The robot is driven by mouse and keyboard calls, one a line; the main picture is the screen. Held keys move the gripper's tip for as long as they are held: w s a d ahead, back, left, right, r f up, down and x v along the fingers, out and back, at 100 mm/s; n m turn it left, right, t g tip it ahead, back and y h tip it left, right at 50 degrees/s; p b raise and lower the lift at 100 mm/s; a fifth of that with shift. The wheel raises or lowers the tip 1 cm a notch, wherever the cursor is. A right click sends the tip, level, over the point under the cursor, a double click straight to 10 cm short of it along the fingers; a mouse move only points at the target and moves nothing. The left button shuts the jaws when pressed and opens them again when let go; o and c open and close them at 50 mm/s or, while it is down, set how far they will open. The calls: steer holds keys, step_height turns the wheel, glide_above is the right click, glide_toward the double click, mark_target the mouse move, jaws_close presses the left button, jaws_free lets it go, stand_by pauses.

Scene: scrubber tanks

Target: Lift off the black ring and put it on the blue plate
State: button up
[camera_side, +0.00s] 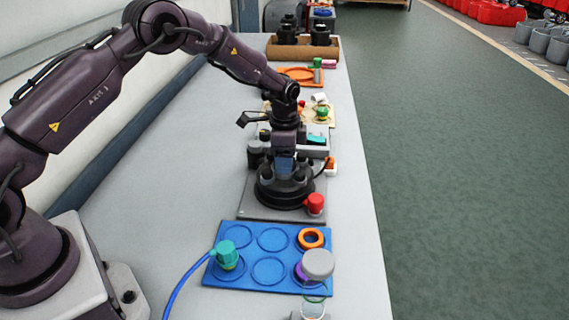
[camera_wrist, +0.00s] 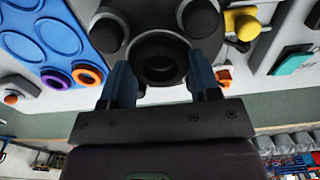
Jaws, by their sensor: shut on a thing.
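The black ring (camera_wrist: 160,42) shows in the wrist view between my two blue fingers, its round hole facing the camera. My gripper (camera_wrist: 161,80) is shut on it; it also shows from the side (camera_side: 284,172), low over the round black tank fitting (camera_side: 283,198) on a grey base. The ring is mostly hidden in the side view, and I cannot tell whether it is clear of the fitting. The blue plate (camera_side: 290,228) lies in front of the grey base, with round recesses. It also shows at the upper left of the wrist view (camera_wrist: 63,60).
Black knobs (camera_wrist: 200,18) stand close around the ring. A red knob (camera_side: 315,203) is at the grey base's right corner. The plate bears an orange ring (camera_side: 311,238), a purple ring (camera_side: 300,272), a grey cap (camera_side: 318,264) and a teal knob (camera_side: 226,252). Several recesses are empty.

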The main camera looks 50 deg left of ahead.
steer(key=shift+r, duration=1.05)
steer(key=shift+r, duration=2.5)
steer(key=s+d+r+m, duration=0.35)
steer(key=s+d, duration=0.25)
steer(key=s, duration=0.3)
steer(key=s+d+f+m, duration=0.1)
steer(key=s+f+m, duration=0.1)
steer(key=s, duration=0.7)
steer(key=s+d+f+m, duration=0.2)
steer(key=s+f+m, duration=0.1)
steer(key=s, duration=0.5)
glide_above(274, 239)
steer(key=shift+m, duration=0.25)
steer(key=f, duration=0.9)
steer(key=shift+s+a+f, duration=0.1)
steer(key=shift+s, duration=0.25)
steer(key=shift+w+f, duration=0.15)
steer(key=shift+f, duration=0.8)
steer(key=shift+w+f, duration=0.15)
steer(key=shift+f, duration=0.75)
